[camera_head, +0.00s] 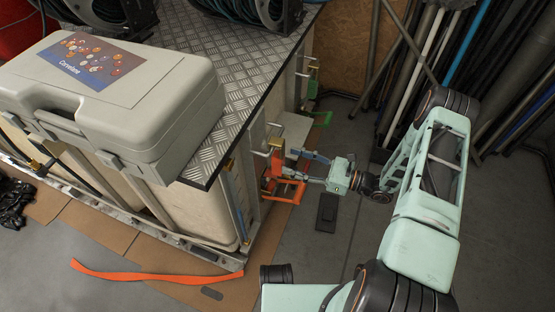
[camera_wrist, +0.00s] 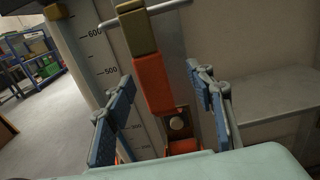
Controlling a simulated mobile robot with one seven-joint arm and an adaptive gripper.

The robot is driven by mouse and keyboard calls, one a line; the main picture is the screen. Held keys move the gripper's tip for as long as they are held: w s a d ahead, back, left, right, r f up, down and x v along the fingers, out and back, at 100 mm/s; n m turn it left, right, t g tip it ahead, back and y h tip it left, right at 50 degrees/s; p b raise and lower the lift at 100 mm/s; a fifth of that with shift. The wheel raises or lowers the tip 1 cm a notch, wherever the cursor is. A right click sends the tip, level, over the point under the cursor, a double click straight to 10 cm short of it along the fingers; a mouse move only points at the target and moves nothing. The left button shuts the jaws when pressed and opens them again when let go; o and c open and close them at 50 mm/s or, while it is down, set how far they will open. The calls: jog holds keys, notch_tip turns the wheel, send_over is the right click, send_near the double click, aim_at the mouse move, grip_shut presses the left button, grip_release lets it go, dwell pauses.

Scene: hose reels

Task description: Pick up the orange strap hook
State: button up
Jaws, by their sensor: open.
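The orange strap hook (camera_head: 286,191) hangs at the corner of the metal-topped cart in the head view, below a metal T-shaped bar. In the wrist view, an orange-red piece (camera_wrist: 152,82) hangs under a tan block and shows between my fingers; the lower orange part is partly hidden by my gripper. My gripper (camera_head: 294,166) reaches in from the right at the cart corner, its two blue-padded fingers apart. In the wrist view, my gripper (camera_wrist: 160,82) has one finger on each side of the orange-red piece, with visible gaps.
A grey case (camera_head: 120,95) sits on the checker-plate cart top (camera_head: 262,62). A green hook (camera_head: 322,117) hangs farther back on the cart. An orange strap (camera_head: 155,278) lies on the floor. Pipes and poles (camera_head: 410,60) lean at the back right.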

aim_at(276, 157)
jog(key=shift+b+x, duration=0.7)
jog(key=shift+x, duration=2.35)
jog(key=shift+f, duration=0.1)
jog(key=shift+c, duration=0.5)
grip_shut()
